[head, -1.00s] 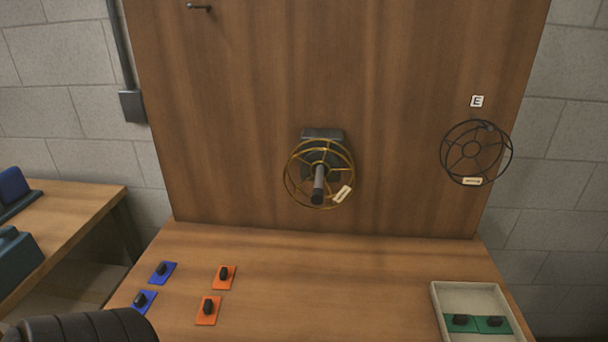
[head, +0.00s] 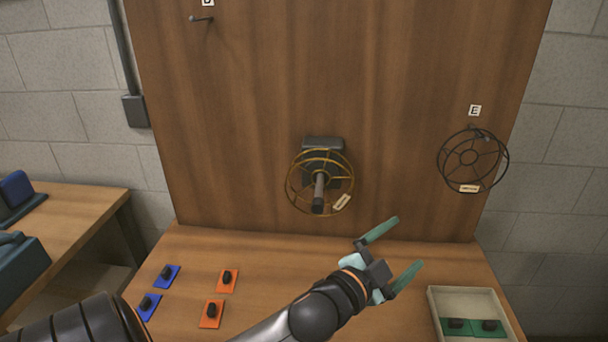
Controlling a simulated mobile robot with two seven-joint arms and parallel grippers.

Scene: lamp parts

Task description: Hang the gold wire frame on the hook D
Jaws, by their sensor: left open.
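The gold wire frame (head: 291,197) is a round wire cage with a small tan tag, around a dark rod that sticks out from a bracket (head: 323,143) on the wooden board. Hook D (head: 201,19) is a small metal peg at the board's upper left, bare, under a label cut off by the picture's top edge. My left gripper (head: 397,252) is open and empty, below and right of the gold frame and apart from it. Its fingers point up and right. My right gripper is not in view.
A black wire frame (head: 470,160) hangs under label E (head: 474,110) at the right. Blue and orange cards (head: 228,280) with dark knobs lie on the table's left. A pale tray (head: 437,307) holds green cards at the right.

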